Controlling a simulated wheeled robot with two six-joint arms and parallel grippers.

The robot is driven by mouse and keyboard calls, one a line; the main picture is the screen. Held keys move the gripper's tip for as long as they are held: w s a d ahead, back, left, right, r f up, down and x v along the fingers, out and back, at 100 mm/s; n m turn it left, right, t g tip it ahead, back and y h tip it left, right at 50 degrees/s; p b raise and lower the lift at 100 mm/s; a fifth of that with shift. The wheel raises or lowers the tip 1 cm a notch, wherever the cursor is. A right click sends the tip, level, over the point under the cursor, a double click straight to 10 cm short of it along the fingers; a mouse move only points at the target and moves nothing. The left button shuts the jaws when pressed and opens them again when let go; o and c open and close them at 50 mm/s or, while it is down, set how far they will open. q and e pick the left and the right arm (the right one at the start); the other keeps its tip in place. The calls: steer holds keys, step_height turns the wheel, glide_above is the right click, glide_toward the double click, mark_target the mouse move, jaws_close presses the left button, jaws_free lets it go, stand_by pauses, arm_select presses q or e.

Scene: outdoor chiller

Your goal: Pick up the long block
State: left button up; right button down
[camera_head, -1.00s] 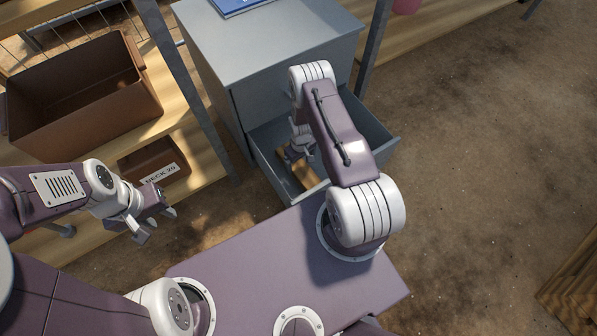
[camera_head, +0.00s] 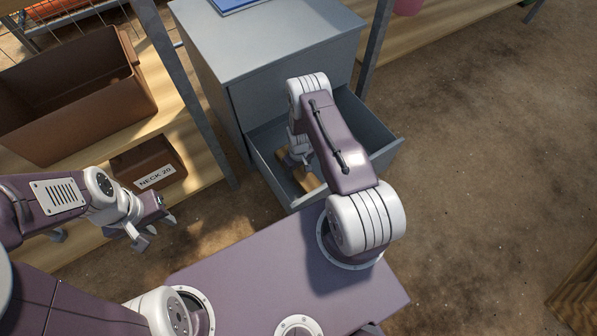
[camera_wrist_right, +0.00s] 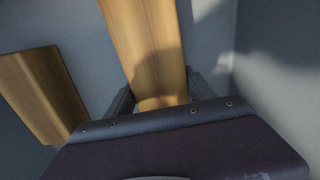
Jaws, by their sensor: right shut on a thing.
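The long wooden block (camera_wrist_right: 150,45) runs up the middle of the right wrist view, between the fingers of my right gripper (camera_wrist_right: 160,95). The gripper is shut on it, and its far end is out of frame. A shorter wooden block (camera_wrist_right: 42,92) lies to the left, apart from the gripper. In the head view my right gripper (camera_head: 297,160) reaches down into the open drawer (camera_head: 372,128), partly hidden by my arm. A bit of wood (camera_head: 309,182) shows beside it; I cannot tell which block. My left gripper (camera_head: 155,232) is open and empty, outside the drawer.
The grey cabinet (camera_head: 270,40) stands behind the drawer with a blue item (camera_head: 232,5) on top. Drawer walls surround my right gripper. At left, a wooden shelf (camera_head: 205,150) holds a large brown bin (camera_head: 80,110) and a small labelled bin (camera_head: 150,160).

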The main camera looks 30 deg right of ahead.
step_height(320, 180, up, 9)
steer(key=p, duration=0.6)
steer(key=shift+r, duration=0.55)
